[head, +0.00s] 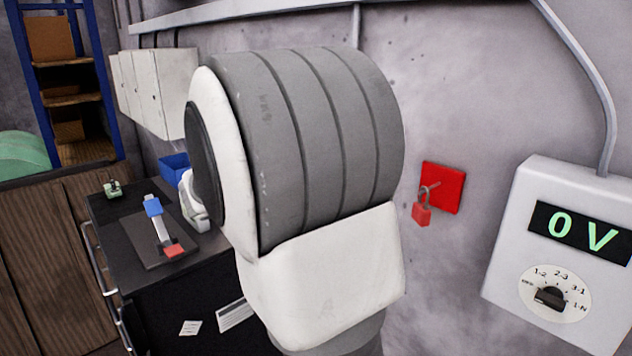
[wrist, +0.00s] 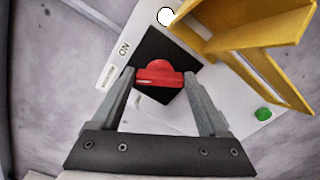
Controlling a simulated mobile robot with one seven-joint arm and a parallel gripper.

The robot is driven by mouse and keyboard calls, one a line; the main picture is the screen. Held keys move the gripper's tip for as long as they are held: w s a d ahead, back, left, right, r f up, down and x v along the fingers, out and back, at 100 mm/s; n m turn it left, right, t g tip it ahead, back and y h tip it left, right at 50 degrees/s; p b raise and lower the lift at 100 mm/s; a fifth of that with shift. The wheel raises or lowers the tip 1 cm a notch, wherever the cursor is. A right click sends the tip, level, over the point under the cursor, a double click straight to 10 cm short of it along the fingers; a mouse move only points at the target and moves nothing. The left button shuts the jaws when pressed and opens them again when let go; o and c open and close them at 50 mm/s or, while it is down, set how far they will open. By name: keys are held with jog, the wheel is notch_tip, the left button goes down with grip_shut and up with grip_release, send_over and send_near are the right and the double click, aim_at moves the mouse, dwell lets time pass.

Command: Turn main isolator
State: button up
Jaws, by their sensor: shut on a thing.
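The main isolator shows in the wrist view as a red rotary handle (wrist: 158,73) on a black square plate (wrist: 172,46), set on a white panel (wrist: 148,18). The letters "ON" are printed on the panel beside the plate. My gripper (wrist: 160,78) has one finger on each side of the red handle and is shut on it. In the head view my own arm fills the middle, and the isolator and my gripper do not show there.
A yellow angled part (wrist: 262,40) juts out close to my right finger, with a green button (wrist: 264,113) below it. A red wall plate with a padlock (head: 422,214) and a meter reading 0 V (head: 510,215) are at the right. A dark bench (head: 125,235) is at the left.

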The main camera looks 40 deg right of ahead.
jog(key=m+b, duration=0.2)
jog(key=b, duration=0.1)
jog(key=m+b, duration=0.4)
jog(key=b, duration=0.1)
jog(key=shift+f+b, duration=0.3)
jog(key=shift+b, duration=0.05)
jog(key=shift+r, duration=0.1)
jog(key=o, duration=1.2)
jog(key=shift+o, duration=0.2)
jog(key=shift+a, duration=0.1)
jog(key=s+a+p, duration=0.1)
jog(key=a, duration=1.6)
jog(key=shift+s+a, duration=0.15)
jog(key=shift+s, duration=0.1)
